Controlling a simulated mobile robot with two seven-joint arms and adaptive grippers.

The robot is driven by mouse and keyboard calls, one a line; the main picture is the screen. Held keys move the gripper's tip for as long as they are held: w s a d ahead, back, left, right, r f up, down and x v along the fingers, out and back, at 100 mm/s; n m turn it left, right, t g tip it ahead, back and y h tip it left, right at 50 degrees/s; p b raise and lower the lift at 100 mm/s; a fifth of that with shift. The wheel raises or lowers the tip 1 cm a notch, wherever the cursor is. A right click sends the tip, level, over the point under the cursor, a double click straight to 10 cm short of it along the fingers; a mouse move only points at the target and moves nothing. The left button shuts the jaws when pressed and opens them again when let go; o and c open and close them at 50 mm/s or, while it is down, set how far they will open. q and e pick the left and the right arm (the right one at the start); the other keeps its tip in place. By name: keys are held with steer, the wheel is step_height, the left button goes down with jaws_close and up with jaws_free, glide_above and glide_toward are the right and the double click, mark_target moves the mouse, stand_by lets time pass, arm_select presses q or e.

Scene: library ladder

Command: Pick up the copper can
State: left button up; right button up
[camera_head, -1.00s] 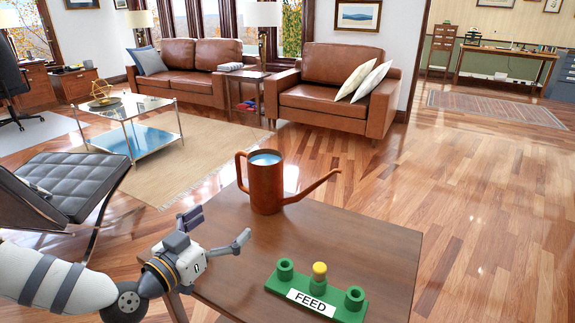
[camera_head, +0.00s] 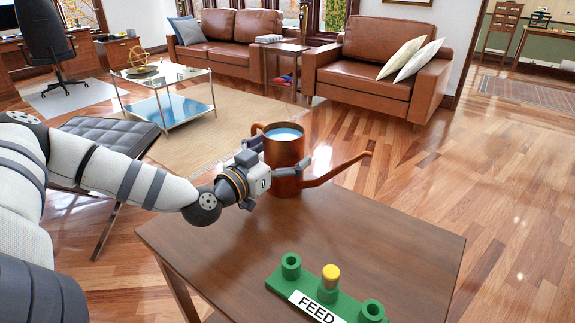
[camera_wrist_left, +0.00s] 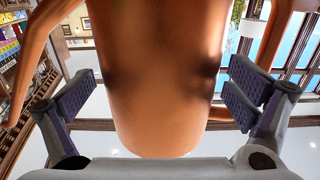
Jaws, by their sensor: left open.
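The copper can (camera_head: 287,160) is a watering can with a loop handle and a long spout to the right. It stands upright near the far edge of the wooden table (camera_head: 370,228) and has pale blue liquid inside. My left gripper (camera_head: 272,167) is open at the can's near left side. In the left wrist view the can's body (camera_wrist_left: 165,80) fills the middle, between the two open finger pads of my left gripper (camera_wrist_left: 165,98). I cannot tell whether either pad touches it. My right gripper is not in view.
A green holder (camera_head: 328,293) labelled FEED, with a yellow-topped peg, lies at the table's near side. The table's right side is clear. A black leather chair (camera_head: 110,138) stands left of the table. Brown leather seats are farther back.

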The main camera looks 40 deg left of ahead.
arm_select(q)
steer(key=shift+w+f, duration=0.15)
steer(key=shift+w, duration=0.2)
steer(key=shift+r, duration=0.2)
steer(key=c, duration=1.3)
steer(key=shift+r, duration=0.1)
steer(key=shift+c, duration=0.4)
steer(key=shift+r, duration=0.1)
